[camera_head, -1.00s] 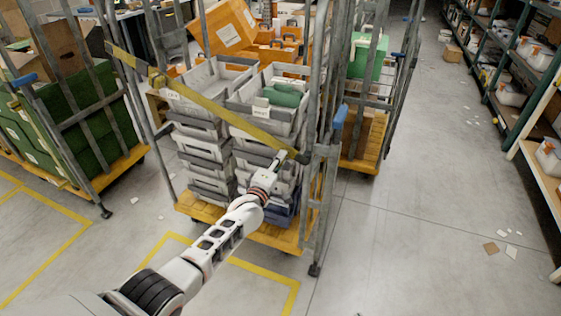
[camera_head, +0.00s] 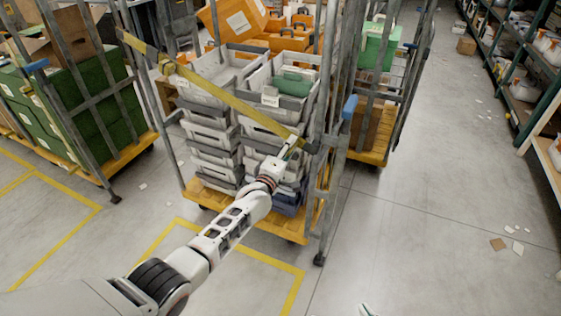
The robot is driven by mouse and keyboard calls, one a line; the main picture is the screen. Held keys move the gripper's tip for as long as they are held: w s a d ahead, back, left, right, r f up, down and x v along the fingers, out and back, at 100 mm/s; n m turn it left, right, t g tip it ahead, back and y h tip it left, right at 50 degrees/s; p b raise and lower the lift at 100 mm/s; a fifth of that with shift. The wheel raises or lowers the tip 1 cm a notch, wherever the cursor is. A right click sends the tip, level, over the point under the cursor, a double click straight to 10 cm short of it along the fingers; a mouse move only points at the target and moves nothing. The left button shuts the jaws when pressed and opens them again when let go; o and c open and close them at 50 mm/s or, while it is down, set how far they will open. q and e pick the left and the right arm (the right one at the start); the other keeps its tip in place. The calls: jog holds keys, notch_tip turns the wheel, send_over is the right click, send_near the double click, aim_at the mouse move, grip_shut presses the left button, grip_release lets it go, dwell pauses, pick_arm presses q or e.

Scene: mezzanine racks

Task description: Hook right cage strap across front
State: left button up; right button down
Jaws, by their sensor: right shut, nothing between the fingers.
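The yellow strap (camera_head: 220,94) runs slanting down from the left post of the middle roll cage (camera_head: 327,190) across its front. Its lower end meets a dark fitting (camera_head: 312,147) at the right front post. My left gripper (camera_head: 289,147) is at the strap's lower end, just left of that fitting. Its fingertips overlap the strap, and I cannot tell whether they grip it. Only the tip of my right gripper (camera_head: 367,310) shows at the bottom edge; it is shut and empty, well away from the strap.
Stacked grey totes (camera_head: 213,137) fill the cage on its yellow base (camera_head: 272,227). A cage with green crates (camera_head: 97,100) stands left, and another cage (camera_head: 375,140) stands behind right. The aisle floor (camera_head: 430,200) is mostly clear, with paper scraps (camera_head: 498,244). Shelving lines the right.

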pick_arm(q)
jog(key=v, duration=1.1)
jog(key=shift+s, duration=0.25)
jog(key=shift+a, duration=0.1)
jog(key=s+a+f+m+g+y, duration=0.1)
jog(key=s+a+f+m, duration=0.3)
jog(key=s, duration=0.7)
jog(key=s+a+f+m+g+y, duration=0.1)
jog(key=s+a+f+m+g, duration=0.2)
jog(key=s, duration=0.8)
jog(key=s+a+f+m+g+y, duration=0.1)
jog(key=s+a+f+m+g, duration=0.1)
jog(key=s+a+f+m, duration=0.4)
jog(key=s+f+m, duration=0.3)
jog(key=s+f, duration=0.1)
jog(key=s, duration=0.2)
jog(key=shift+a+f+m, duration=0.3)
jog(key=shift+a, duration=0.1)
jog(key=shift+w, duration=0.1)
dwell(0.4)
